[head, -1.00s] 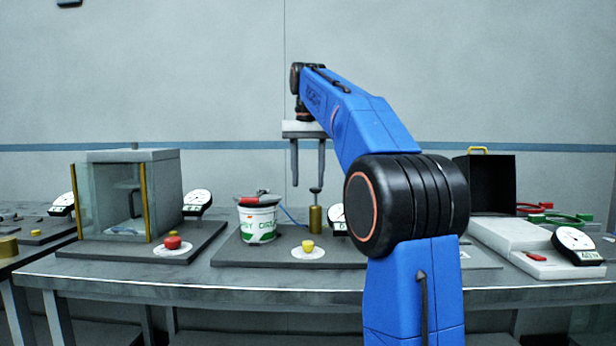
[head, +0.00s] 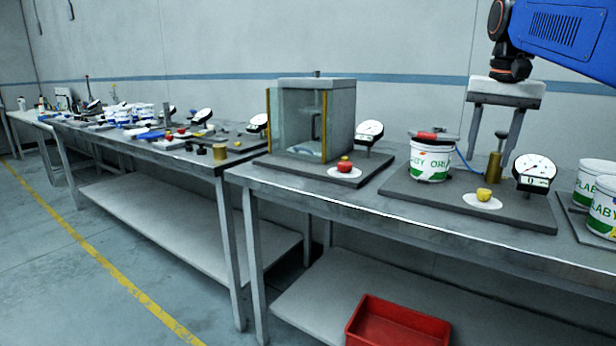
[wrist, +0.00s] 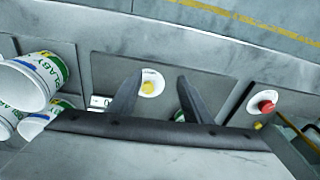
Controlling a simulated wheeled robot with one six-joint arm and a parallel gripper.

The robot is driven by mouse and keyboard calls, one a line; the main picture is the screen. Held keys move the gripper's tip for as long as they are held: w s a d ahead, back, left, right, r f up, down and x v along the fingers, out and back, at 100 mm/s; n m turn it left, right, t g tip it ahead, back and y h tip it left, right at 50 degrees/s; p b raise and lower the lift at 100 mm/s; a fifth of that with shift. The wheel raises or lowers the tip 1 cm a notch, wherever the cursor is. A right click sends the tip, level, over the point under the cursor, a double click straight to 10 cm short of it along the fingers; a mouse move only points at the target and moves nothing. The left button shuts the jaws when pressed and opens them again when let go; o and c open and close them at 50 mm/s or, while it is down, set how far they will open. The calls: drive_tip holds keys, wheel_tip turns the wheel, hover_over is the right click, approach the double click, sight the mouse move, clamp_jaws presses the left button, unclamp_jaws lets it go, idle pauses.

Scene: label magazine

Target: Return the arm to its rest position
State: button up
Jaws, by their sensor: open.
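My gripper (head: 497,132) shows in the head view at the upper right, pointing down with its two dark fingers apart and nothing between them. It hangs above the dark station board (head: 395,198) that carries a white and green tub (head: 430,162), a brass cylinder (head: 493,167) and a dial gauge (head: 534,172). My blue arm reaches in from the right edge. In the wrist view my gripper's fingers (wrist: 155,97) are spread, with a yellow knob (wrist: 148,87) on a white disc seen between them.
A glass-sided cabinet (head: 312,125) stands left of the tub, with a red knob (head: 345,166) before it. More tubs (head: 603,210) stand at the right edge. A red bin (head: 395,325) sits on the lower shelf. The floor (head: 110,260) at the left is clear.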

drive_tip(key=s+a+f+n+t, duration=0.1)
drive_tip(key=s+a+f+n, duration=0.1)
drive_tip(key=s+f, duration=0.5)
drive_tip(key=s+a+f+n+t, duration=0.1)
drive_tip(key=s+a+f, duration=0.3)
drive_tip(key=s+f, duration=0.4)
drive_tip(key=s+a+f+n+t, duration=0.1)
drive_tip(key=s+a+f+n, duration=0.2)
drive_tip(key=s+f, duration=0.5)
wheel_tip(320, 180, down, 9)
drive_tip(key=shift+s+a+r, duration=0.15)
drive_tip(key=shift+a+r, duration=0.05)
drive_tip(key=shift+a, duration=0.15)
